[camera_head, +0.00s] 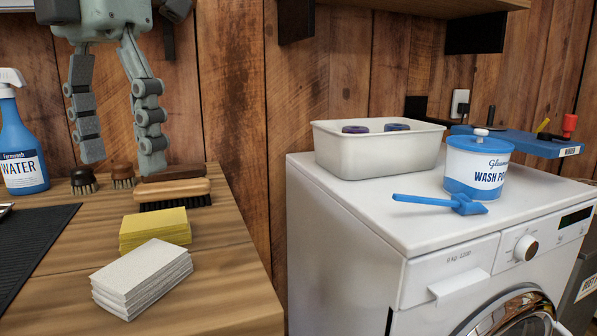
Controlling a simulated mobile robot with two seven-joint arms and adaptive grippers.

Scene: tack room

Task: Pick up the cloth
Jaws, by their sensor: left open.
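A white folded cloth (142,278) lies in a layered stack near the front of the wooden bench (225,300). A yellow folded cloth (155,229) lies just behind it. My left gripper (121,158) hangs at the upper left with its fingers pointing down, spread wide and empty. In the picture it is above and behind both cloths, over the brushes at the back of the bench. My right gripper is not in view.
Behind the cloths lie a wooden brush (172,190) and small round brushes (84,181). A blue spray bottle (20,150) stands left, by a dark mat (30,245). Right, across a gap, a washing machine (375,215) bears a white tub (375,155), powder container (478,170) and blue scoop (440,203).

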